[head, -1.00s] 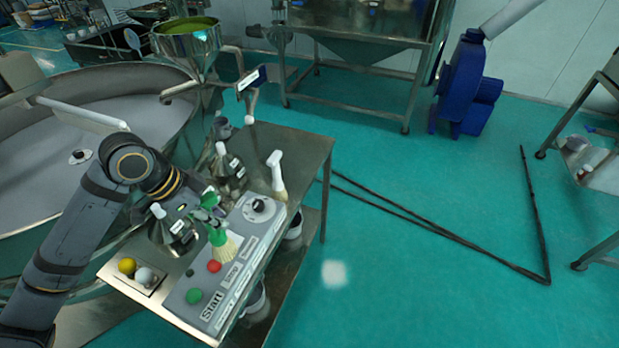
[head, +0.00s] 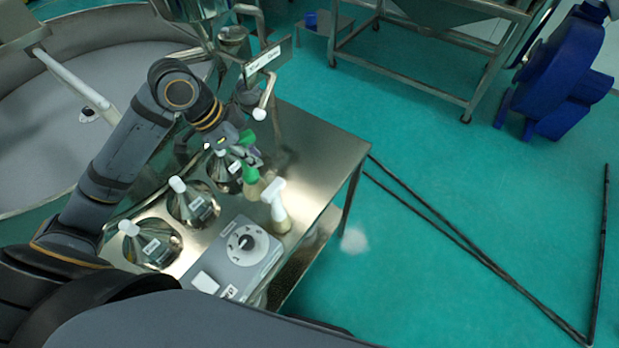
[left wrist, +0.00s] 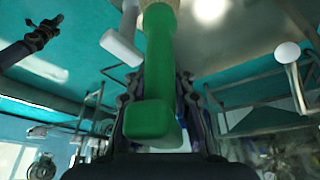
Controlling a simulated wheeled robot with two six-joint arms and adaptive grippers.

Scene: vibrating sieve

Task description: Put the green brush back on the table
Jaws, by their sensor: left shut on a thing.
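The green brush (head: 249,166) is in my left gripper (head: 240,146), near the far part of the steel table (head: 327,147). Its green handle (left wrist: 158,60) fills the middle of the left wrist view, between the fingers (left wrist: 160,100). The bristle end points down beside the white brush (head: 277,206), which stands upright on the table. I cannot tell whether the green brush touches the table. My right gripper is not in view.
The tabletop right of the brushes is clear. A large round sieve (head: 60,130) lies left.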

